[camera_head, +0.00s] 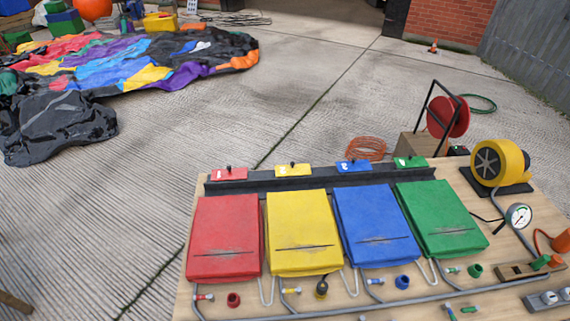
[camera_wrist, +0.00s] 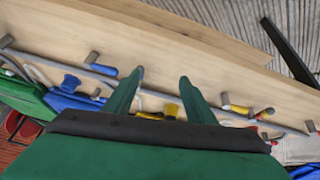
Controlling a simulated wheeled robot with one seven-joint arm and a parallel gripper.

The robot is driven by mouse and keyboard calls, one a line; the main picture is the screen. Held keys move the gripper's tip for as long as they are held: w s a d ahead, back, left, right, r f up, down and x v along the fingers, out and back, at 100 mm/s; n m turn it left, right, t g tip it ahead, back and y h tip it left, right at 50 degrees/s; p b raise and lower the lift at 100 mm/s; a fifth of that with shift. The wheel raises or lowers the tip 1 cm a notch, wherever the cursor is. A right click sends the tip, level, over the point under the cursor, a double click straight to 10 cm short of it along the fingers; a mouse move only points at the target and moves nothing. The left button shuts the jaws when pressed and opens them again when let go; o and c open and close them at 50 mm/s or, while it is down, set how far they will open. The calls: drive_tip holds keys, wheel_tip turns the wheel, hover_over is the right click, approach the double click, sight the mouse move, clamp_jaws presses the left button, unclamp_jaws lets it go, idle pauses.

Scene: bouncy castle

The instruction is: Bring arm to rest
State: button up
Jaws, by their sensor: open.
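My gripper (camera_wrist: 162,78) shows in the wrist view, with its two green fingers apart and nothing visibly held between them. It is over the wooden bench (camera_wrist: 210,50), and its distance above the bench is hard to tell. A yellow fitting (camera_wrist: 170,109) shows past the gap between the fingers, and a blue fitting (camera_wrist: 71,83) lies to the left. My arm and gripper do not show in the head view.
The bench carries a red panel (camera_head: 224,240), yellow panel (camera_head: 301,225), blue panel (camera_head: 373,222) and green panel (camera_head: 438,215). The deflated castle (camera_head: 125,65) lies behind left; concrete between is mostly clear.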

drive_tip(key=s+a+r+t, duration=0.4)
drive_tip(key=s+a, duration=0.6)
drive_tip(key=a, duration=0.2)
drive_tip(key=a+r+m+t, duration=0.2)
drive_tip(key=a+r+t, duration=0.3)
drive_tip(key=a+r, duration=0.6)
wheel_tip(320, 180, up, 2)
drive_tip(key=shift+w+r+t, duration=0.15)
drive_tip(key=shift+w+t, duration=0.1)
drive_tip(key=shift+t, duration=0.05)
drive_tip(key=shift+a, duration=0.1)
drive_tip(key=shift+c, duration=0.3)
drive_tip(key=c, duration=0.4)
